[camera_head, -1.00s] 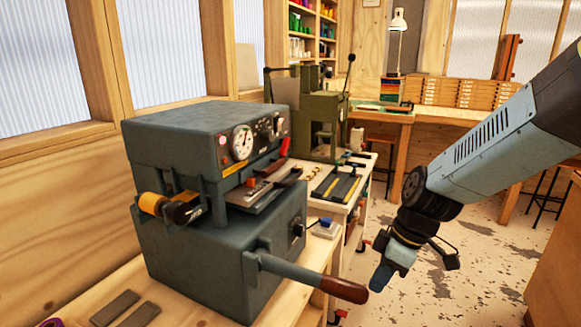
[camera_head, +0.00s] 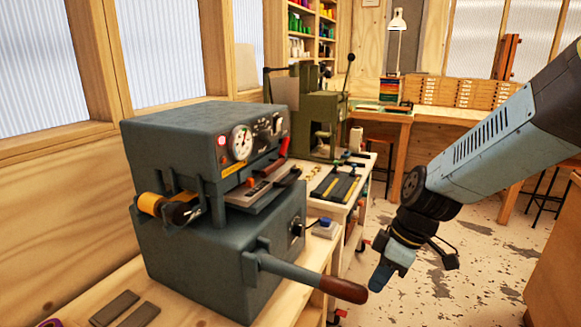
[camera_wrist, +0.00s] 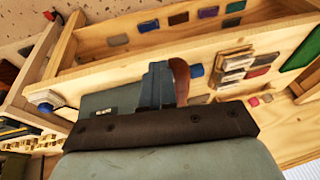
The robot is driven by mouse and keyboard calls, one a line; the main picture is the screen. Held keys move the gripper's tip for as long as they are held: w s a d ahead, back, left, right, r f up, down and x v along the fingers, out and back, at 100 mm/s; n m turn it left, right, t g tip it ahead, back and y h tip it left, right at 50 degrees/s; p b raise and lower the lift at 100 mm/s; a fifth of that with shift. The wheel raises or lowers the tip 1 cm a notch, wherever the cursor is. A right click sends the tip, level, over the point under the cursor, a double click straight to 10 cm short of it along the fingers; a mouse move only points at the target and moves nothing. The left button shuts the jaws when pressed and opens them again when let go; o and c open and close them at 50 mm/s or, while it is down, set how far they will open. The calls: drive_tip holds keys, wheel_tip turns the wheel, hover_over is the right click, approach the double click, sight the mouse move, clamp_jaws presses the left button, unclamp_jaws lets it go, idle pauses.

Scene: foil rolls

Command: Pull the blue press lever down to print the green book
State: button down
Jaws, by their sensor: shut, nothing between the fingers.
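The blue-grey press (camera_head: 205,155) stands on a wooden bench, with a dial and small controls on its front. Its lever (camera_head: 290,270) sticks out from the lower front, sloping slightly down to the right, and ends in a brown wooden grip (camera_head: 343,290). My gripper (camera_head: 380,279) points down just right of the grip's end; it is shut and empty. In the wrist view my gripper's fingers (camera_wrist: 158,85) are together, and the brown grip (camera_wrist: 181,80) shows right beside them. I cannot tell whether they touch. I cannot make out the green book for certain.
Two grey flat bars (camera_head: 115,307) lie on the bench at the front left. A green machine (camera_head: 322,125) stands behind on a white cart. Open floor lies below my arm.

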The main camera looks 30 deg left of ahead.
drive_tip(key=shift+s+a+f, duration=0.15)
drive_tip(key=shift+s+f, duration=0.1)
drive_tip(key=shift+s, duration=0.35)
drive_tip(key=shift+w, duration=0.1)
drive_tip(key=w+d+r, duration=0.4)
drive_tip(key=d+r, duration=0.4)
drive_tip(key=r, duration=0.2)
drive_tip(key=shift+w+r, duration=0.15)
drive_tip(key=shift+w, duration=0.15)
drive_tip(key=shift+a, duration=0.1)
idle(0.3)
drive_tip(key=s+d+r+m+t+h, duration=0.1)
drive_tip(key=s+d+r+m+t, duration=0.1)
drive_tip(key=d+m, duration=0.4)
drive_tip(key=s+d+r+m+t+h, duration=0.1)
drive_tip(key=s+d+r+m+t, duration=0.2)
drive_tip(key=d+m, duration=0.3)
drive_tip(key=s+d+r+m+t+h, duration=0.1)
drive_tip(key=s+d+m, duration=0.3)
drive_tip(key=d, duration=0.6)
drive_tip(key=shift+s+r+m+t, duration=0.35)
drive_tip(key=shift+r+m+t, duration=0.45)
drive_tip(key=shift+m, duration=0.4)
